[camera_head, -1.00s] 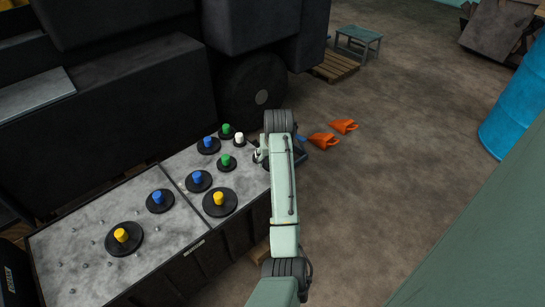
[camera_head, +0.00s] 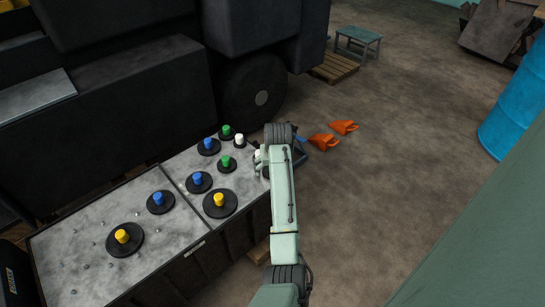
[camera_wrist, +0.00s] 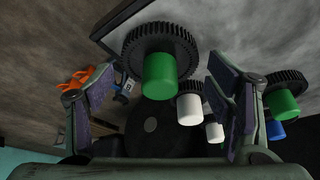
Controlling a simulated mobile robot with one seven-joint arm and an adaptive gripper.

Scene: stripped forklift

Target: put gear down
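My gripper (camera_wrist: 158,82) is open and empty in the wrist view, its two fingers wide apart. A dark toothed gear with a green hub (camera_wrist: 159,75) shows between and beyond the fingers; I see no finger touching it. A white-hubbed gear (camera_wrist: 189,108) and another green-hubbed gear (camera_wrist: 283,102) lie to its right. In the head view, gears stand on the grey bench: green (camera_head: 227,163), green (camera_head: 226,132), white (camera_head: 239,140), blue (camera_head: 199,180) and yellow (camera_head: 219,202), among others. My gripper is at the bench's right end there, mostly hidden by my arm.
The metal bench top (camera_head: 85,220) has small pegs and free room at its left end. A large dark vehicle with a wheel (camera_head: 255,92) stands behind. Orange scoop-like things (camera_head: 323,141) lie right of the bench, and a blue barrel (camera_head: 515,108) stands at the far right.

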